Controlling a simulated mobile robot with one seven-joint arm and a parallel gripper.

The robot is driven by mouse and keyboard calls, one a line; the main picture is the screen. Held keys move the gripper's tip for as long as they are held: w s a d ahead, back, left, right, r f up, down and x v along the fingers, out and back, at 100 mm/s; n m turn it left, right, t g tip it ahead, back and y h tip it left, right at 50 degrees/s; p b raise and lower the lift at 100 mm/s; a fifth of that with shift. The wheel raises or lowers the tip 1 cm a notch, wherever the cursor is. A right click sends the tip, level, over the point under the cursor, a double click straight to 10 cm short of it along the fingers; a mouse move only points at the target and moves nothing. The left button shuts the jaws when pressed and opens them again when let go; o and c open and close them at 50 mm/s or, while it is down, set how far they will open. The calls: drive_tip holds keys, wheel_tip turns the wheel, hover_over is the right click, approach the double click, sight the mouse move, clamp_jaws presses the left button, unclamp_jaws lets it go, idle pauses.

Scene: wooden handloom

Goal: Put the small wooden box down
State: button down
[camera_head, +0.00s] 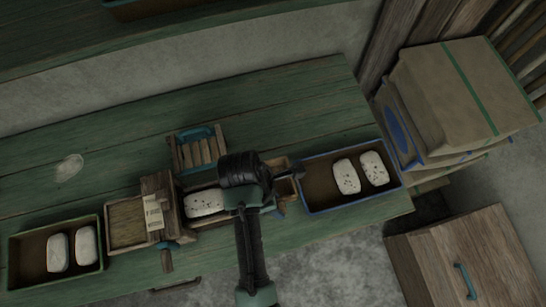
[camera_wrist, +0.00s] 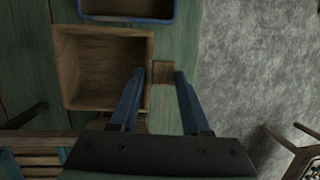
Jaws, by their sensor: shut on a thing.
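The small wooden box (camera_wrist: 104,68) is open-topped and looks empty in the wrist view. A short wooden handle block (camera_wrist: 163,92) sticks out from its side. My gripper (camera_wrist: 160,78) has its two blue fingers closed around that block. In the head view the box (camera_head: 287,188) is largely hidden by my arm, close to the left end of the blue-rimmed tray. My gripper (camera_head: 279,207) is at its front side, mostly covered. I cannot tell whether the box touches the green table (camera_head: 300,105) or hangs just above it.
The blue-rimmed tray (camera_head: 325,205) holds two speckled bars. A green-rimmed tray (camera_head: 28,283) with two bars stands at the far left. A wooden press-like piece (camera_head: 157,190) and a slatted rack (camera_head: 198,152) stand left of my arm.

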wheel_tip(320, 180, down, 9)
drive_tip(key=shift+r, duration=0.15)
drive_tip(key=shift+c, duration=1.8)
unclamp_jaws()
drive_tip(key=v, duration=1.1)
drive_tip(key=shift+a+r, duration=0.2)
drive_tip(key=shift+r, duration=0.35)
